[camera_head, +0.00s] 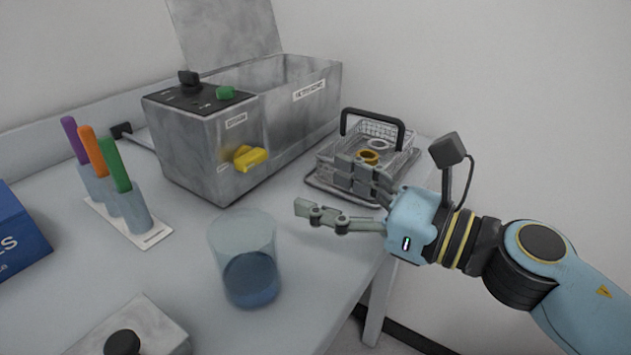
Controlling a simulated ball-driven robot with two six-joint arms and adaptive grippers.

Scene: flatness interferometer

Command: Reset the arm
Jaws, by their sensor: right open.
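My right gripper (322,196) is open, with its fingers spread and nothing between them. It reaches in from the right over the table's right edge. One finger is in front of the wire basket (398,140) and hides part of its near side; I cannot tell whether they touch. The basket has a black handle and holds a gold ring (369,157) and a pale ring (377,144). My left gripper is not in view.
A beaker (243,236) of blue liquid stands left of the gripper. A grey metal bath (205,150) with an open lid stands behind. Colored markers (115,165) stand in a rack at left. A blue box (18,232) and a grey block (150,322) are nearer.

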